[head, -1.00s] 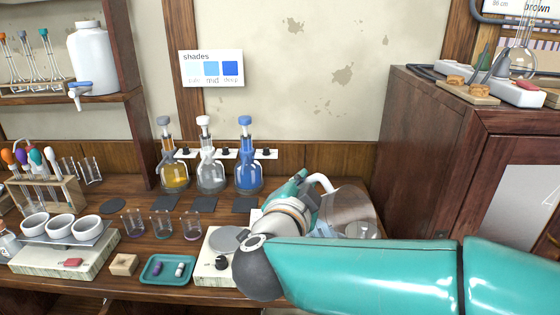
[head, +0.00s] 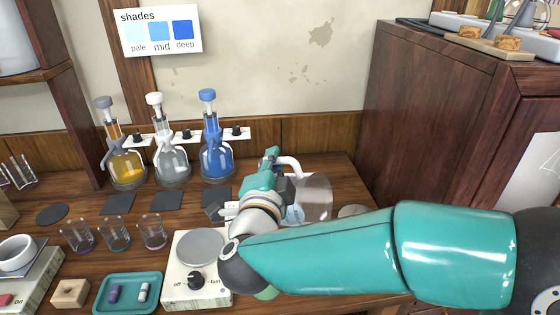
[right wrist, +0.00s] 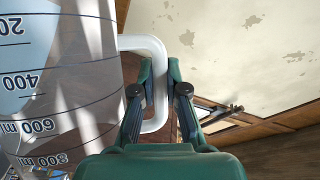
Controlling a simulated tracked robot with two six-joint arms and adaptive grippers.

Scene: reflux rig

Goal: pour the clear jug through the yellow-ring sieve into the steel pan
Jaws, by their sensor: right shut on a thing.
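The clear jug (head: 318,196) stands out behind my right forearm in the head view, partly hidden by it. In the right wrist view the jug (right wrist: 60,75) fills the left side, with dark volume marks that appear upside down. My right gripper (head: 272,160) is at the jug's white handle (head: 292,163). In the right wrist view the gripper (right wrist: 160,75) has its fingers on either side of the handle (right wrist: 152,48), shut on it. I cannot make out the yellow-ring sieve or the steel pan. My left gripper is not in view.
A stirrer plate (head: 200,248) sits left of my right forearm, beside a teal tray (head: 128,292). Several small glasses (head: 115,232) stand behind the tray. Stoppered flasks (head: 215,150) line the back wall. A tall wooden cabinet (head: 440,110) bounds the right side.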

